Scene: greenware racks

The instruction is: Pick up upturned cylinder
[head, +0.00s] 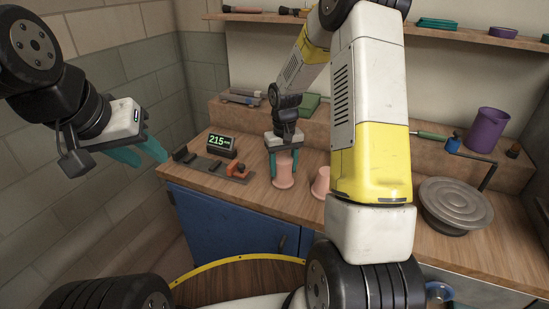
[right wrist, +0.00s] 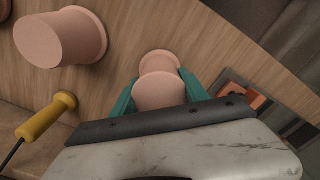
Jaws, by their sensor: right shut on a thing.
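A pinkish clay cylinder (head: 283,180) with a wider rim at its lower end stands upright on the wooden counter (head: 208,186). My right gripper (head: 284,162) comes down from above and is shut on it, with teal fingers on both sides. In the right wrist view the same cylinder (right wrist: 160,92) sits between the fingers. I cannot tell whether its base touches the counter. A second pinkish cylinder (head: 320,184) stands just to the right, partly hidden by my right arm; it also shows in the right wrist view (right wrist: 58,42). My left gripper (head: 151,160) is open and empty at the left, off the counter.
A scale display (head: 222,145) and a dark fixture with an orange part (head: 238,170) lie left of the held cylinder. A grey turntable wheel (head: 455,200) and purple pitcher (head: 487,130) stand right. A yellow-handled tool (right wrist: 47,115) lies near the second cylinder. A shelf (head: 460,36) runs above.

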